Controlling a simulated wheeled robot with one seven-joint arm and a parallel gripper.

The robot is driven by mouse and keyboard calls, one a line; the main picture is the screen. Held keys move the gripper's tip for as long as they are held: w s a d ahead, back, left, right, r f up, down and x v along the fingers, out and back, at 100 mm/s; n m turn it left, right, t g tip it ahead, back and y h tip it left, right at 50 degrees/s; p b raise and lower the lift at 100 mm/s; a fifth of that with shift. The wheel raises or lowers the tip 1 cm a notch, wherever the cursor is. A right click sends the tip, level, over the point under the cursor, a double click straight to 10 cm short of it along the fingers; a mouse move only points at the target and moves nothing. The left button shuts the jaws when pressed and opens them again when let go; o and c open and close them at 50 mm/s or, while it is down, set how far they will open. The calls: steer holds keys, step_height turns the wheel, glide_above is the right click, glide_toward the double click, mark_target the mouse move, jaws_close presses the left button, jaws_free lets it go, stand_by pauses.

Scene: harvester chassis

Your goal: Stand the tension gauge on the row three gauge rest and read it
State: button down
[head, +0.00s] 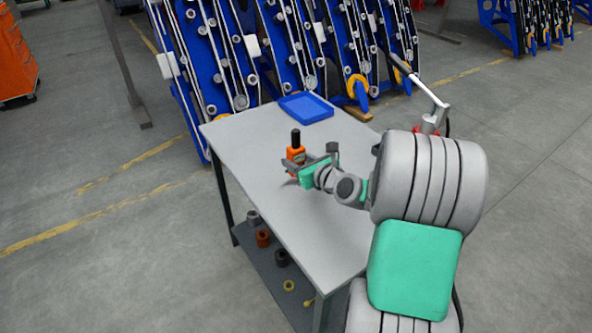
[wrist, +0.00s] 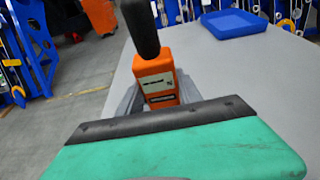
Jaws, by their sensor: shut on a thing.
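The tension gauge (head: 296,154) has an orange body and a black upright handle. My gripper (head: 299,161) is shut on it over the grey table, near the table's left edge. In the wrist view the gauge (wrist: 157,79) stands upright just beyond my gripper, with a pale display panel on its face. The reading is too small to make out. I cannot tell whether the gauge's base touches the table. The blue row frames (head: 285,50) with belts and rollers stand behind the table. I cannot pick out the row three gauge rest.
A blue tray (head: 306,108) lies at the far end of the table (head: 325,225). Several small parts sit on the lower shelf (head: 265,275). An orange cabinet (head: 15,55) stands at the far left. The floor left of the table is clear.

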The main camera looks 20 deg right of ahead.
step_height(320, 180, down, 3)
steer(key=shift+w+r, duration=0.1)
steer(key=c, duration=0.8)
jaws_free()
steer(key=shift+s+d+r, duration=0.1)
steer(key=shift+s+r, duration=0.05)
steer(key=shift+s, duration=0.25)
steer(key=p+v, duration=0.1)
steer(key=v, duration=0.9)
steer(key=shift+s+d+r, duration=0.1)
steer(key=shift+s+r, duration=0.05)
steer(key=shift+s, duration=0.5)
